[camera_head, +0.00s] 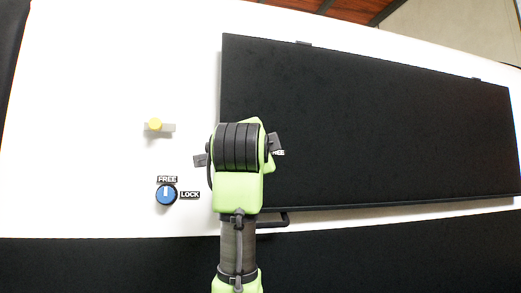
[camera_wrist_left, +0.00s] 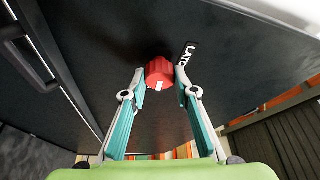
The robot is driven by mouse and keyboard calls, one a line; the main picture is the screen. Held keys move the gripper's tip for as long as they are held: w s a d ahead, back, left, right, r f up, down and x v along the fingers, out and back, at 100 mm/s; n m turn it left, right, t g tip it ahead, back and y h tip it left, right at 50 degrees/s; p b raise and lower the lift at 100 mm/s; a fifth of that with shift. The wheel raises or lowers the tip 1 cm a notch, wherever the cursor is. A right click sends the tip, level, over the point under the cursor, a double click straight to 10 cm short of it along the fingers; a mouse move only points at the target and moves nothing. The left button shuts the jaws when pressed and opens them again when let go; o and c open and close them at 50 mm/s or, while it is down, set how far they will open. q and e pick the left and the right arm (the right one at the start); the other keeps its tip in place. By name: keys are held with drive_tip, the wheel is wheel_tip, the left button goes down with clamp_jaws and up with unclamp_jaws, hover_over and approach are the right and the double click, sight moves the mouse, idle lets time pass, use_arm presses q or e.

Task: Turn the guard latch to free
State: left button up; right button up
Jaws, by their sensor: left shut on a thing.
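A red knob (camera_wrist_left: 159,72) with a white mark stands on the black panel (camera_head: 370,125), beside a partly cut-off label starting "LAT" (camera_wrist_left: 186,52). My left gripper (camera_wrist_left: 160,82) has its fingers on either side of the knob and is shut on it. The white mark faces the camera, low on the knob. In the head view my left arm and wrist cover the knob and most of its label. A blue dial (camera_head: 166,195) on the white wall has labels "FREE" (camera_head: 167,179) above and "LOCK" (camera_head: 190,195) at right; its white pointer points up at FREE. My right gripper is not in view.
A dark handle (camera_head: 273,222) is at the panel's lower left edge. The wall left of the dial is clear.

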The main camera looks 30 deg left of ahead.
use_arm(q)
drive_tip(key=shift+o, duration=0.2)
drive_tip(key=shift+s+a+r+m, duration=0.1)
drive_tip(key=shift+r+m, duration=0.15)
drive_tip(key=shift+m, duration=0.25)
drive_tip(key=o, duration=1)
drive_tip(key=shift+o, duration=0.4)
drive_tip(key=shift+w+a+f, duration=0.25)
drive_tip(key=shift+a, duration=0.05)
drive_tip(key=v, duration=1.2)
drive_tip(key=shift+r, duration=0.3)
